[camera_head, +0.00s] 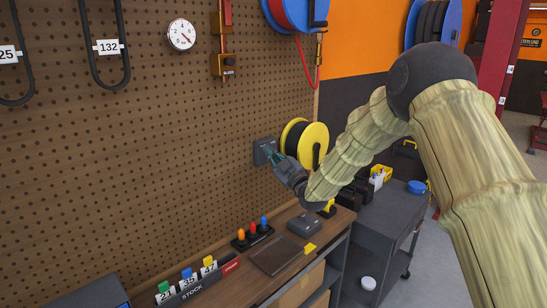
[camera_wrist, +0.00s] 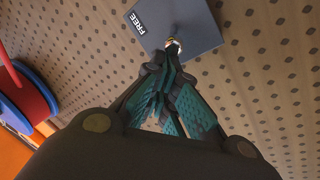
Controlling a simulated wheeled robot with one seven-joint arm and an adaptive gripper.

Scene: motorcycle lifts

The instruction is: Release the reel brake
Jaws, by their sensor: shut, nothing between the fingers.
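The yellow reel (camera_head: 317,135) with a black cord hangs on the pegboard wall. Left of it is a small grey box (camera_head: 262,148) on the wall. In the wrist view this grey box (camera_wrist: 200,27) carries the word FREE and a small shiny lever or knob (camera_wrist: 173,46) at its lower edge. My gripper (camera_head: 273,153) is at the front of the box. In the wrist view its teal-padded fingers (camera_wrist: 168,72) are shut and empty, with the tips close by the knob. I cannot tell whether they touch it. The fingers hide part of the knob.
A workbench below holds a dark mat (camera_head: 276,255), a grey box-shaped device (camera_head: 304,225), coloured plugs (camera_head: 253,232) and a STOCK rack (camera_head: 193,288). A blue reel (camera_head: 292,12) hangs higher up. A dark cart (camera_head: 385,215) stands right of the bench.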

